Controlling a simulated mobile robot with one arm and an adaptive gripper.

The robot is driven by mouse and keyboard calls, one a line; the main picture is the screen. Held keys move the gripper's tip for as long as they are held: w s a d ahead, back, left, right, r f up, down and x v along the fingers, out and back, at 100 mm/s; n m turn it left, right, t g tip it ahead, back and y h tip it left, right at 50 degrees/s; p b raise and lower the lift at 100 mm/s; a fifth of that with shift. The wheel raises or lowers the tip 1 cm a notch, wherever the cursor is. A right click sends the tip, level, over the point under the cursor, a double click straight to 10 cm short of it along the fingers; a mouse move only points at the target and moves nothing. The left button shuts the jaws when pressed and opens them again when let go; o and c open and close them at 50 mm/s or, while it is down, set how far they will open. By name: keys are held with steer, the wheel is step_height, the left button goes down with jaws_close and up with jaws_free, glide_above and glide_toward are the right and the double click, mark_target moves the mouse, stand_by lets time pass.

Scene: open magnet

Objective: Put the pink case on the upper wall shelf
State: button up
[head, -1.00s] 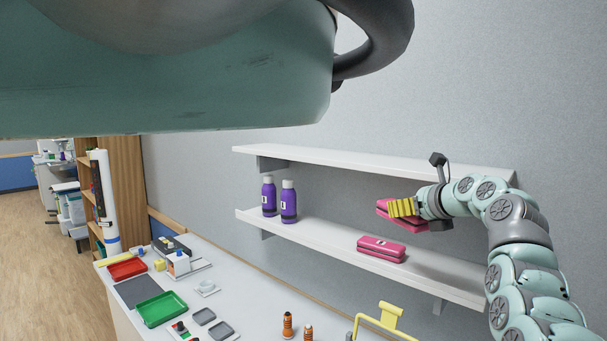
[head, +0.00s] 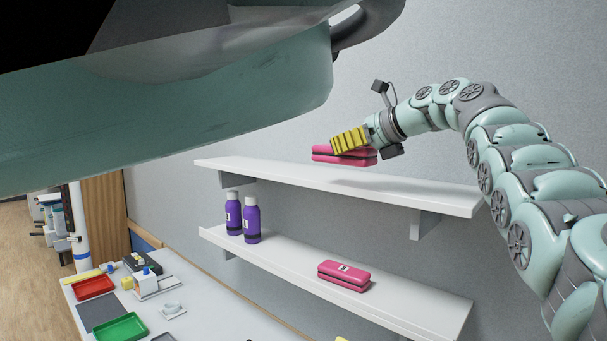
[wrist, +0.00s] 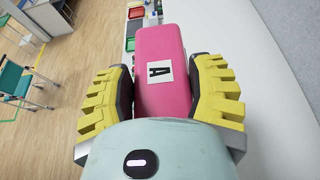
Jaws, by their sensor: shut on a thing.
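My gripper (head: 350,141) has yellow ridged fingers shut on a pink case (head: 322,153). In the head view the held case is just above the upper wall shelf (head: 270,174), toward its middle; I cannot tell whether it touches the shelf. In the wrist view the pink case (wrist: 162,60) sits between both fingers of my gripper (wrist: 164,92), with a white label marked with a dark letter "A" facing the camera. A second pink case (head: 344,276) with a small label lies on the lower wall shelf (head: 290,268).
Two purple bottles (head: 242,217) stand at the left of the lower shelf. The visible upper shelf top is otherwise clear. Below is a bench with a red tray (head: 93,287), a green tray (head: 121,328) and small devices.

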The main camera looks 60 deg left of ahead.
steer(key=shift+w, duration=0.4)
steer(key=w+d+p, duration=0.2)
steer(key=w+d, duration=0.1)
steer(key=w+d+p, duration=0.3)
steer(key=d, duration=0.1)
steer(key=w+d+p, duration=0.2)
steer(key=w+d, duration=0.1)
steer(key=d, duration=0.1)
steer(key=shift+w+f, duration=0.35)
steer(key=shift+w+d+f+p, duration=0.15)
steer(key=shift+d+f+p, duration=0.1)
steer(key=shift+p, duration=0.1)
steer(key=shift+w+d+p, duration=0.2)
steer(key=shift+p, duration=0.35)
step_height(320, 180, down, 2)
steer(key=p, duration=0.3)
steer(key=shift+a+f, duration=0.1)
steer(key=shift+f, duration=0.1)
steer(key=shift+f+p, duration=0.3)
steer(key=shift+f, duration=0.4)
steer(key=o, duration=1.3)
steer(key=shift+w+d, duration=0.1)
steer(key=shift+d, duration=0.1)
